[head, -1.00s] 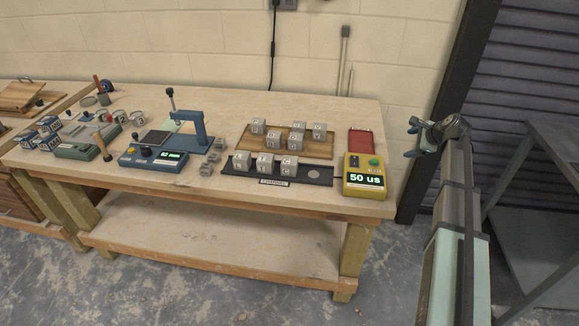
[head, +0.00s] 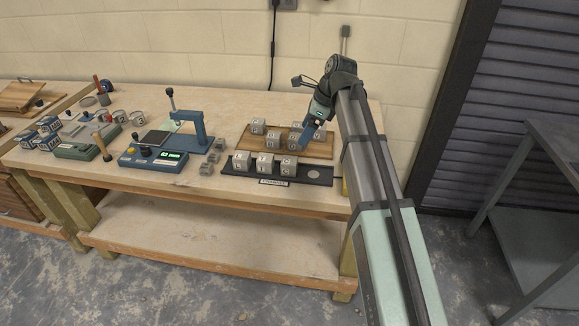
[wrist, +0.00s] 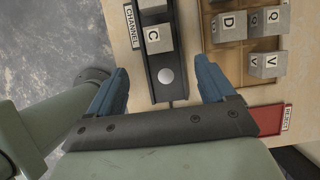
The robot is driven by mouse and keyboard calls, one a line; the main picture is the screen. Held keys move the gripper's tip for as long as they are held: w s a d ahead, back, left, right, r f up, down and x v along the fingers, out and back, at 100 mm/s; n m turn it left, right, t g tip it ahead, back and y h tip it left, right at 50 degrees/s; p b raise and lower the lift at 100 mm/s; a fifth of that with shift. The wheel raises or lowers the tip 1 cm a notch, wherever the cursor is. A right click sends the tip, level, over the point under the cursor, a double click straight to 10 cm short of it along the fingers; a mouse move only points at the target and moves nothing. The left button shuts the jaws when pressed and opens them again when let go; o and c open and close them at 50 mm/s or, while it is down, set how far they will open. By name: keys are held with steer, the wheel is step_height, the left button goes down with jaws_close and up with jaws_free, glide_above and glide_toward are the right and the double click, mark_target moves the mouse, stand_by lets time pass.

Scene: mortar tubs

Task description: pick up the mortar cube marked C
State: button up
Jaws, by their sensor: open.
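The grey mortar cube marked C (wrist: 158,39) sits on the black channel (wrist: 165,93) in the wrist view, letter facing up. In the head view, the cube marked C (head: 289,166) is the rightmost of three cubes in a row on the channel (head: 318,176). My gripper (wrist: 160,64) is open and empty, its two blue fingers on either side of the channel in the picture, with the cube ahead of the fingertips. In the head view my gripper (head: 305,136) is above the bench, just right of and behind the cube, apart from it.
A wooden board (wrist: 233,56) with several lettered cubes, among them D (wrist: 228,23), lies beside the channel. A round light disc (wrist: 166,75) is on the channel's free end. A blue press (head: 190,130) stands left of the board.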

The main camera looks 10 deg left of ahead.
mark_target(290, 160)
steer(key=x, duration=0.8)
steer(key=shift+s+a+f, duration=0.15)
steer(key=shift+s+a, duration=0.05)
steer(key=shift+a, duration=0.05)
steer(key=shift+d+x, duration=0.1)
steer(key=shift+x, duration=1.2)
steer(key=shift+d+x, duration=0.15)
steer(key=shift+x, duration=1.2)
steer(key=shift+w+f, duration=0.1)
steer(key=c, duration=1.2)
steer(key=shift+c, duration=0.2)
